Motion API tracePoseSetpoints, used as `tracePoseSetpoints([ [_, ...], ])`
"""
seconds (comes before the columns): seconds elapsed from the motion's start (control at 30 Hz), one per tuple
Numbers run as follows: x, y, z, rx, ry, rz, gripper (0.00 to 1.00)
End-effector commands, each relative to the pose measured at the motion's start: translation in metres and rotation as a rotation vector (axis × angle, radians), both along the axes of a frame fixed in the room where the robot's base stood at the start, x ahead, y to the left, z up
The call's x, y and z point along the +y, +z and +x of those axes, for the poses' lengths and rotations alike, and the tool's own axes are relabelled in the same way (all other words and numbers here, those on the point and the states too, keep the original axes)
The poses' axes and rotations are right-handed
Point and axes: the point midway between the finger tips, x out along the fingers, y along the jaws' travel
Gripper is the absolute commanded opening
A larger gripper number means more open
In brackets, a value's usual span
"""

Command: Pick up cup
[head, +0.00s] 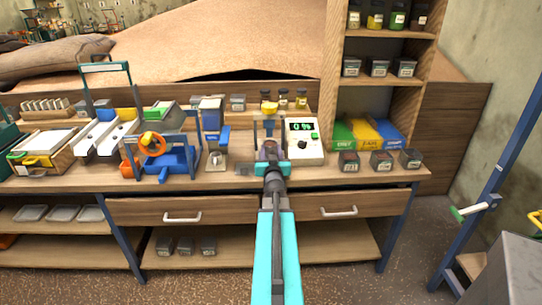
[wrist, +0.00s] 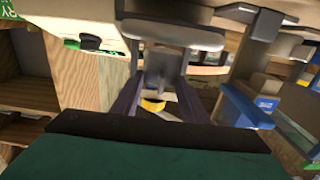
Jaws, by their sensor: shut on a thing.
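My gripper (head: 270,150) is at the workbench, just left of a white box with a green digital readout. In the wrist view my gripper (wrist: 160,76) has its two dark fingers on either side of a small grey thing (wrist: 155,80), which seems to be the cup. It is shut on this thing. In the head view the cup is mostly hidden by my gripper, with only a dark, brownish patch showing. I cannot tell whether the cup touches the bench. A yellow patch (wrist: 153,105) shows beyond the fingers in the wrist view.
The readout box (head: 304,141) stands close on the right. A yellow-topped stand (head: 269,108) is just behind my gripper. A blue device (head: 175,160) with an orange ring is on the left. Shelves with jars (head: 378,68) rise at the right. Drawers (head: 185,212) lie under the bench top.

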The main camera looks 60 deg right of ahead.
Motion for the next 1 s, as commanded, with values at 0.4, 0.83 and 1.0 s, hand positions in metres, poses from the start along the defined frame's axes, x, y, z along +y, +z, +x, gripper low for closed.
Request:
tracePoseSetpoints([
  [0.4,0.000,0.062,0.000,-0.002,0.000,-0.001,0.08],
  [0.83,0.000,0.069,0.000,-0.002,0.000,-0.001,0.08],
  [1.0,0.000,0.069,0.000,-0.002,0.000,-0.001,0.08],
])
